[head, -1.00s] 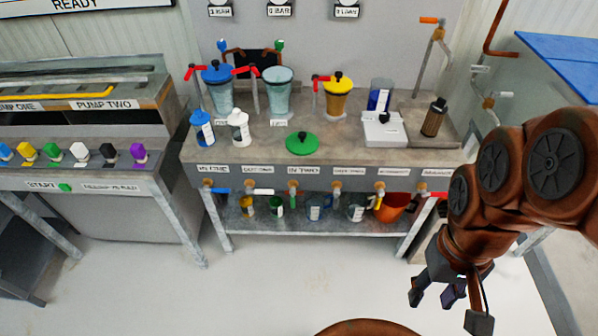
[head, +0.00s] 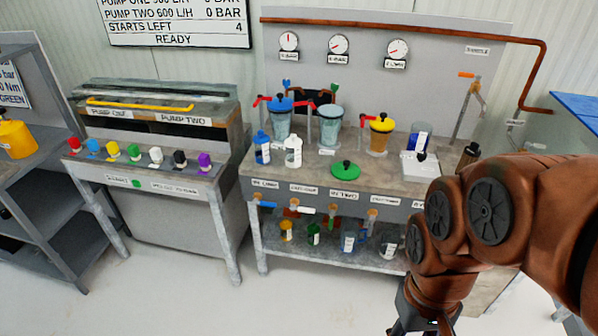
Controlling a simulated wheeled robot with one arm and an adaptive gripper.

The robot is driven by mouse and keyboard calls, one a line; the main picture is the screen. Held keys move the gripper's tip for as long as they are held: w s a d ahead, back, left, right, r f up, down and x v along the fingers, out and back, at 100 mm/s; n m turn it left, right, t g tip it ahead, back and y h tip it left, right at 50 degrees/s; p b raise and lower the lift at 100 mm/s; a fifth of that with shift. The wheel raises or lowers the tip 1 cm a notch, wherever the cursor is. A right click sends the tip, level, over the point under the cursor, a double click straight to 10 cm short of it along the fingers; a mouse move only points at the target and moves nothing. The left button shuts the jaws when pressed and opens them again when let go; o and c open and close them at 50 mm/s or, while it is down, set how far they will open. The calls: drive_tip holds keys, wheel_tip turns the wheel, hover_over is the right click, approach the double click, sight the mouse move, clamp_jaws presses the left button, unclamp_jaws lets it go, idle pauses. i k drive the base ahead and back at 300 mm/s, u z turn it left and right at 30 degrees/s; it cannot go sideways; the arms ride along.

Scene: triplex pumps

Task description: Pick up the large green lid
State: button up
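My gripper (head: 415,328) hangs low at the bottom right, in front of the bench and well apart from the lid. Its fingers are cut off by the lower picture edge, so their opening is not shown.
Behind the lid stand a blue-lidded vessel (head: 280,120), an open vessel (head: 328,128) and a yellow-lidded vessel (head: 379,133). Blue (head: 262,148) and white (head: 292,151) bottles stand left. A white scale (head: 420,164) is right. The floor in front is clear.

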sight(345, 171)
drive_tip(key=u, duration=0.75)
drive_tip(key=i, duration=1)
